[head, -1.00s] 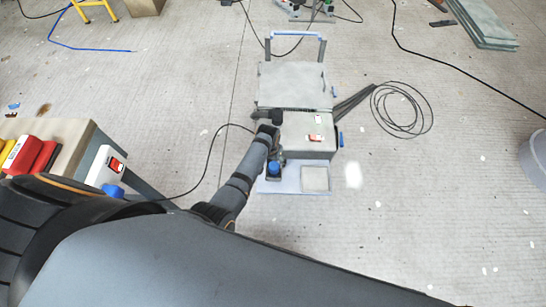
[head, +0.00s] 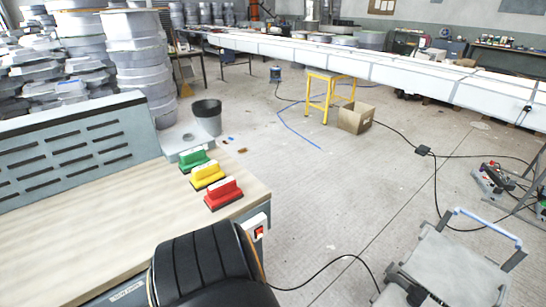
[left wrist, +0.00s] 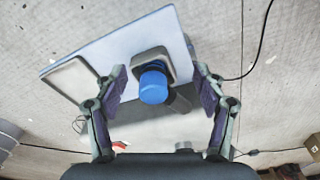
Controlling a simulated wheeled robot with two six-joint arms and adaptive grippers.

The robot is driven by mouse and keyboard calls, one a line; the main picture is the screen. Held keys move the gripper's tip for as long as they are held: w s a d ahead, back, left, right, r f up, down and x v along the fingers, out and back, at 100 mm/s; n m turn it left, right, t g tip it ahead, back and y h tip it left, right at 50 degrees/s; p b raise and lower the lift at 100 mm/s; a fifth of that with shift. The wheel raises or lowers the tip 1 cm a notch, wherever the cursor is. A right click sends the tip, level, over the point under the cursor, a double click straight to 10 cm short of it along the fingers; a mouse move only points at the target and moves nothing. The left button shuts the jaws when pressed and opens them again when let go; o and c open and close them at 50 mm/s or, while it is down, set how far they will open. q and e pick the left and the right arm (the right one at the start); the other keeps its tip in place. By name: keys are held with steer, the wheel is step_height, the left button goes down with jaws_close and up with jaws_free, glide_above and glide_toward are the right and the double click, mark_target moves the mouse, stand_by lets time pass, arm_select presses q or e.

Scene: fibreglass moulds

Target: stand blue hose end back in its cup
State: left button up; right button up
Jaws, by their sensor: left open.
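In the left wrist view a blue round-topped cylinder (left wrist: 153,86), which looks like the blue hose end, stands at a grey square cup (left wrist: 153,58) on a pale blue plate (left wrist: 95,60). A dark stub shows beside it; how deep it sits I cannot tell. My left gripper (left wrist: 160,74) is open, with one finger on each side of the blue cylinder and a gap to both. Neither finger visibly grips it. In the head view the hose end, cup and left gripper are out of frame. My right gripper shows in neither view.
The grey machine (head: 455,268) with a blue-topped handle stands at the lower right. A wooden bench (head: 90,225) with green, yellow and red brushes is at left. A yellow stool (head: 328,90), cardboard box (head: 356,117) and black cables lie beyond.

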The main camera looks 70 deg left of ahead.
arm_select(q)
steer(key=s+a+f, duration=0.3)
steer(key=s+f, duration=0.2)
steer(key=s, duration=0.6)
steer(key=s+a+f, duration=0.4)
steer(key=s+f, duration=0.1)
steer(key=s, duration=0.6)
steer(key=s+a+f, duration=0.4)
steer(key=s+f, duration=0.1)
steer(key=s, duration=0.6)
steer(key=shift+s+a+f+n+y, duration=0.15)
steer(key=shift+s+f+n+y, duration=0.15)
steer(key=shift+f+n+y, duration=0.1)
